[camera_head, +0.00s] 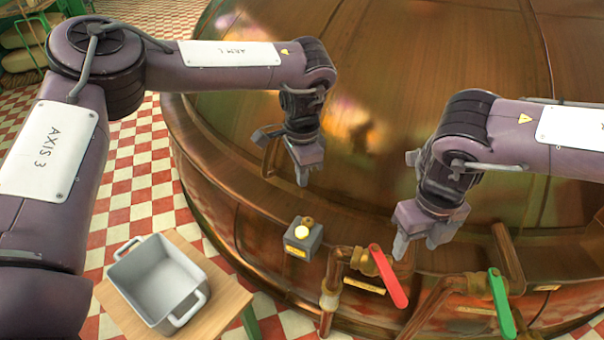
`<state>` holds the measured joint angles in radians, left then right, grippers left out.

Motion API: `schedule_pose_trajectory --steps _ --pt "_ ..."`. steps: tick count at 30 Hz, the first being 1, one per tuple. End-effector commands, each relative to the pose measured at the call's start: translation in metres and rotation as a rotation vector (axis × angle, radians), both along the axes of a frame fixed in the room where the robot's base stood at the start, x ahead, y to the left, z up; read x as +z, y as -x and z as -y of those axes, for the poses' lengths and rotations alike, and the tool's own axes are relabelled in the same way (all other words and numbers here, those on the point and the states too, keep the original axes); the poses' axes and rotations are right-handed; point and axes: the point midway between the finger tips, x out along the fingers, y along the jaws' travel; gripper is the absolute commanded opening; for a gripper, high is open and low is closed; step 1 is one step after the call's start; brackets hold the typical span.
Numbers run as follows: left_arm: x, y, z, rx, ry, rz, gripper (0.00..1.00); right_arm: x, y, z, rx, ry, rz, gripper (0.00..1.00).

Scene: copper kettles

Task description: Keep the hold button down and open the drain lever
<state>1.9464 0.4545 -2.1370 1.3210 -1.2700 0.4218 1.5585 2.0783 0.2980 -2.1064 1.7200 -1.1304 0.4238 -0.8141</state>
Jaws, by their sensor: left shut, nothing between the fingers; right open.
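The hold button (302,232) is a pale yellow, lit-looking knob on a small grey box (303,246) on the ledge of the copper kettle. My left gripper (303,180) is shut and empty, pointing down above and apart from the button. A lever with a red handle (388,277) sits on a copper pipe right of the box. A lever with a green handle (502,303) sits on another pipe further right. Labels by both are too small to read, so I cannot tell which is the drain lever. My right gripper (418,247) is open and empty, just above the red handle.
The big copper kettle (400,70) fills the back. A grey tub (160,275) with two handles stands on a wooden stool (225,298) at lower left. The floor is red and white checkered tile. Copper pipes run around the levers.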

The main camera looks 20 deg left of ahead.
Motion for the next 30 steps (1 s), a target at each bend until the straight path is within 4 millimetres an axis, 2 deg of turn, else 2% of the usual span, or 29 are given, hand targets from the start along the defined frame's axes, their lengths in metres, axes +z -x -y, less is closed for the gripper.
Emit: schedule_pose_trajectory --steps 1,21,30 --pt "0.01 0.0 0.0 0.0 0.0 0.0 0.0 0.011 0.0 0.0 0.0 -0.001 -0.001 0.55" --pt "0.068 0.0 0.0 0.0 0.0 0.0 0.0 0.076 0.0 0.0 -0.001 0.0 0.0 0.55" --pt "0.068 0.0 0.0 0.0 0.0 0.0 0.0 0.076 0.0 0.0 -0.001 0.0 0.0 0.55"
